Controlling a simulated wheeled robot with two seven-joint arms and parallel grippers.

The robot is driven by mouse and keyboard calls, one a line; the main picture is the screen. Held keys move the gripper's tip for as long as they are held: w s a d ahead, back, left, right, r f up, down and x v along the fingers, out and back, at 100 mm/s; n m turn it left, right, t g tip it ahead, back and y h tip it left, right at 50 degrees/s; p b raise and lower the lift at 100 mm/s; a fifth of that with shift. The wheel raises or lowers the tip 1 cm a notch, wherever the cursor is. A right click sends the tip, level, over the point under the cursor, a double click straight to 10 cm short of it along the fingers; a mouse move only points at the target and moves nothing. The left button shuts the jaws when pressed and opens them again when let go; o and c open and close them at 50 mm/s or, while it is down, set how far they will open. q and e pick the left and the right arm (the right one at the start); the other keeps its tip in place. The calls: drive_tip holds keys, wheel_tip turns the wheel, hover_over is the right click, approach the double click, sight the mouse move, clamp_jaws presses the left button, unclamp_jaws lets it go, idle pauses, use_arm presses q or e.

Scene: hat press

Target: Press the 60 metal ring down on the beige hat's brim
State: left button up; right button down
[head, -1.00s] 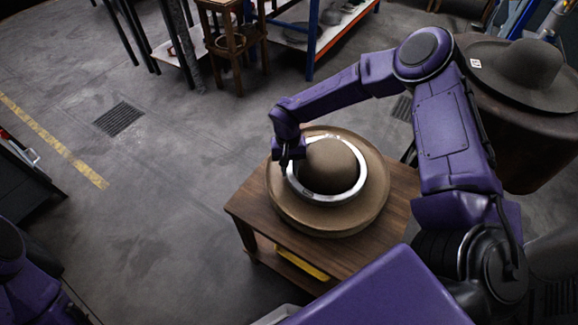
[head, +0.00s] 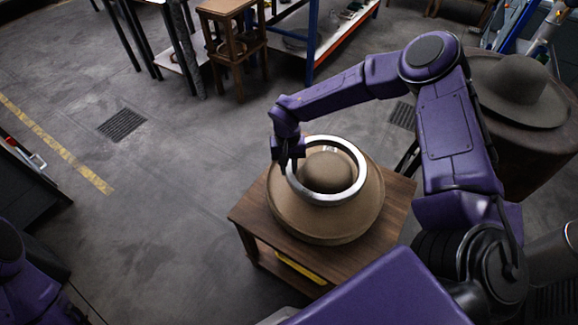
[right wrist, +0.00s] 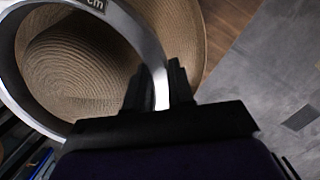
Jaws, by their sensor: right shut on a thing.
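The beige hat (head: 325,222) lies brim down on a small wooden table, its domed crown (head: 327,172) upward. The metal ring (head: 362,172), a wide silvery band, is held at its left side by my right gripper (head: 289,164). The ring appears raised above the brim, with the crown showing through its opening. In the right wrist view the two dark fingers (right wrist: 155,84) are closed on the ring band (right wrist: 150,42), which bears a "cm" marking. The hat's woven surface (right wrist: 85,65) shows through and beyond the ring. My left gripper is out of view.
The wooden table (head: 395,205) has a bare strip around the hat. A dark hat (head: 520,85) rests on a round stand at the right. A wooden stool (head: 228,45) and a shelf (head: 320,38) stand behind.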

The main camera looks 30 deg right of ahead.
drive_tip(key=shift+r+p, duration=2.8)
drive_tip(key=shift+r, duration=0.7)
